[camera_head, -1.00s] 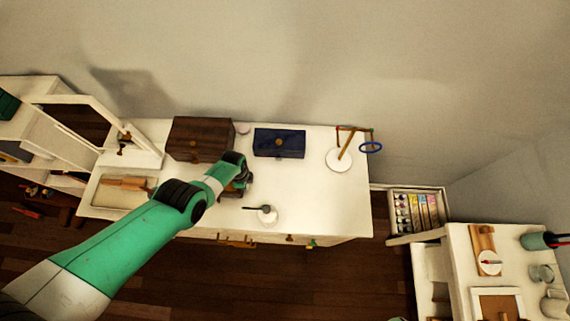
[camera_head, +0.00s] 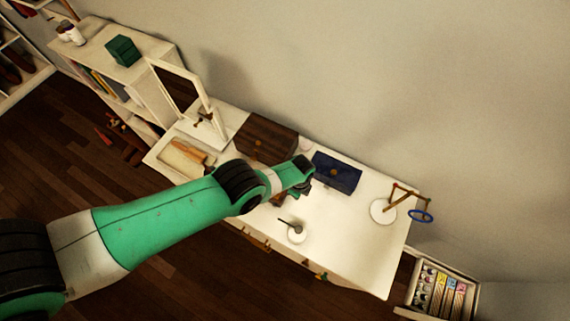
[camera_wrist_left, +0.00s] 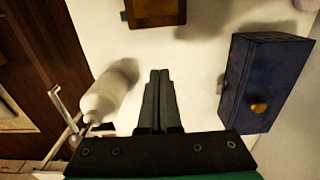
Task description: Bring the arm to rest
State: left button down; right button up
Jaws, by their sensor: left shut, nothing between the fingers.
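My left arm reaches in from the left in the head view. Its gripper (camera_head: 291,194) is over the white dresser top (camera_head: 342,238), partly hidden by my own wrist. In the left wrist view the two fingers (camera_wrist_left: 160,76) are shut together with nothing between them, above the white surface. My right gripper is in neither view.
Near the gripper are a dark wooden box (camera_head: 265,138), a blue box (camera_head: 337,172) and a white bottle (camera_head: 297,235). The bottle (camera_wrist_left: 105,97) and blue box (camera_wrist_left: 265,82) flank the fingers in the wrist view. A ring stand (camera_head: 384,211) stands right.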

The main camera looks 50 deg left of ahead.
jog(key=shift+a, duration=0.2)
